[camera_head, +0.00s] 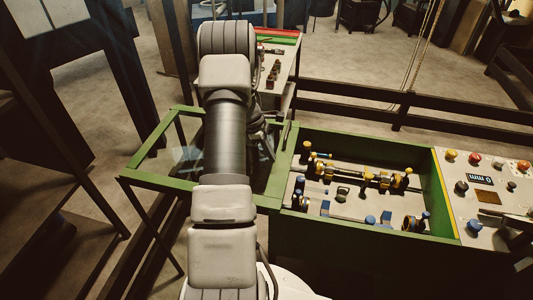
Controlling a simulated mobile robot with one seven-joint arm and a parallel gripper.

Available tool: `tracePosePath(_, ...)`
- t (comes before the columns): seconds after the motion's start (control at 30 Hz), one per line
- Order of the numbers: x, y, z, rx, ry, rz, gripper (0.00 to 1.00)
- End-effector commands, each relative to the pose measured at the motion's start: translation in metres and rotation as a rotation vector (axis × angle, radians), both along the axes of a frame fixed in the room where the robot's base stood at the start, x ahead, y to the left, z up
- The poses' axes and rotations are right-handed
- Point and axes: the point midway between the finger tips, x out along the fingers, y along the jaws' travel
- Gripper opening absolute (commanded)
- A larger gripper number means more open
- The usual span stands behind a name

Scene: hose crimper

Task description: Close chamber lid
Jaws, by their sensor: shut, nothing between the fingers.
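The crimper's chamber is an open green box (447,190) right of the middle. Its inside shows, with a yellow and black hose fixture (355,176) and several blue-capped parts on a pale floor. The chamber lid looks to be the green frame (150,143) with a clear pane, lying open to the left of the chamber. My arm crosses over this frame and hides its middle. My gripper is not seen; the arm's far part bends out of sight behind its own links.
A control panel (485,208) with coloured knobs and a small display stands right of the chamber. A table (287,75) with small brown parts is behind my arm. Dark rails (400,112) run behind the chamber. Dark posts stand at the left.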

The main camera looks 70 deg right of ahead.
Motion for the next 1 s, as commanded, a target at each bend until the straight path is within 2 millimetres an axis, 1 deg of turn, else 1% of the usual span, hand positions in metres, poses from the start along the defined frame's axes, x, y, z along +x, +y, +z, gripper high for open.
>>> tracePosePath(0.17, -0.044, -0.003, 0.000, 0.002, 0.004, -0.008, 0.00)
tracePosePath(0.3, -0.068, -0.005, -0.001, 0.002, 0.003, -0.004, 0.00)
tracePosePath(0.37, -0.085, -0.006, -0.001, 0.002, 0.005, -0.010, 0.00)
tracePosePath(0.4, -0.090, -0.006, -0.001, 0.003, 0.003, -0.007, 0.00)
tracePosePath(0.43, -0.090, -0.006, -0.001, 0.003, 0.002, -0.003, 0.00)
tracePosePath(0.5, -0.107, -0.007, -0.001, 0.004, 0.003, -0.007, 0.00)
tracePosePath(0.57, -0.111, -0.008, -0.002, 0.005, 0.002, -0.004, 0.00)
tracePosePath(0.6, -0.121, -0.008, -0.002, 0.004, 0.003, -0.007, 0.00)
tracePosePath(0.7, -0.129, -0.009, -0.002, 0.005, 0.001, -0.004, 0.00)
tracePosePath(0.8, -0.141, -0.010, -0.002, 0.005, 0.001, -0.005, 0.00)
tracePosePath(0.83, -0.137, -0.010, -0.002, 0.006, 0.001, -0.001, 0.00)
tracePosePath(0.87, -0.142, -0.010, -0.002, 0.006, 0.001, -0.004, 0.00)
tracePosePath(0.9, -0.140, -0.010, -0.002, 0.006, 0.001, 0.000, 0.00)
tracePosePath(0.93, -0.146, -0.010, -0.003, 0.006, 0.001, -0.004, 0.00)
tracePosePath(1.0, -0.143, -0.010, -0.003, 0.006, 0.000, -0.001, 0.00)
